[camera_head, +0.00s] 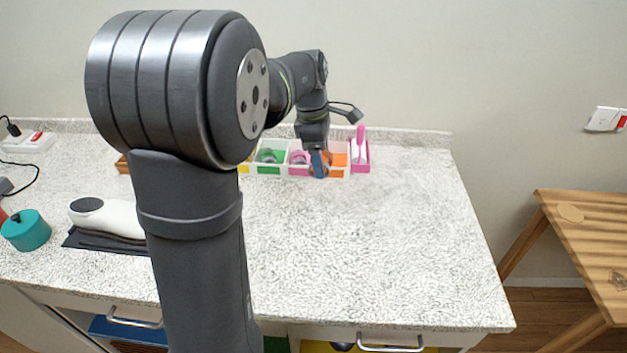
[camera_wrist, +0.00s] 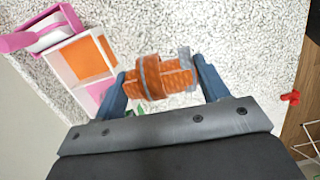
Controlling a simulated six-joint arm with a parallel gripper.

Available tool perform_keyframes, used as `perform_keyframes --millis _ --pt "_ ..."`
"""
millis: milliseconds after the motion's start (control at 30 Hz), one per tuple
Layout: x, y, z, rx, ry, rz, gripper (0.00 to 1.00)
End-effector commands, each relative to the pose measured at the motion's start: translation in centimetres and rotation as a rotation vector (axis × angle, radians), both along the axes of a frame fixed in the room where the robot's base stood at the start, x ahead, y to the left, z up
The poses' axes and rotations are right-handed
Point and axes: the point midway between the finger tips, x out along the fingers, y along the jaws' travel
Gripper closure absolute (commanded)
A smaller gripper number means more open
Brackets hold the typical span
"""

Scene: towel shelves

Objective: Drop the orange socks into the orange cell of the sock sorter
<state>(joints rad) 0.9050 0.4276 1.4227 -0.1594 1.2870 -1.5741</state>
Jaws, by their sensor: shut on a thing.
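The orange socks (camera_wrist: 160,78), a rolled ribbed bundle, are between the two blue fingers of my gripper (camera_wrist: 162,85) in the wrist view. My gripper is shut on them. In the head view my gripper (camera_head: 319,164) is at the sock sorter (camera_head: 270,173), overlapping the left part of its orange cell; the socks cannot be made out there. In the wrist view the sorter's orange cell (camera_wrist: 86,60) lies up and left of the socks, apart from them in the picture. The head view also shows the orange cell (camera_head: 339,160). I cannot tell the socks' height above the counter.
Green (camera_head: 270,156) and pink (camera_head: 298,158) cells lie left of the orange one. A pink holder (camera_head: 361,167) with a pink-handled item stands just right of the sorter. The speckled counter (camera_head: 400,240) in front is clear. A teal pot (camera_head: 26,232) stands far left.

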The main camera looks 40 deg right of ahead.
Motion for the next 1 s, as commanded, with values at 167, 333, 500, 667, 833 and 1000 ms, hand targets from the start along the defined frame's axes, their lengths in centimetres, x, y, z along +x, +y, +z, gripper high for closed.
perform_keyframes --millis 167,333,500,667,833,1000 --pt "3.3 -4.9 0.9 0.0 0.001 -0.001 0.55" --pt "6.0 -9.1 1.4 0.001 0.001 0.0 0.55" --pt "8.2 -12.5 1.5 0.001 0.0 -0.001 0.55" --pt "9.6 -14.7 1.4 0.002 -0.001 0.001 0.55" --pt "10.2 -15.9 1.4 0.002 -0.002 0.001 0.55" --pt "10.3 -16.1 0.6 0.004 -0.001 0.001 0.55"
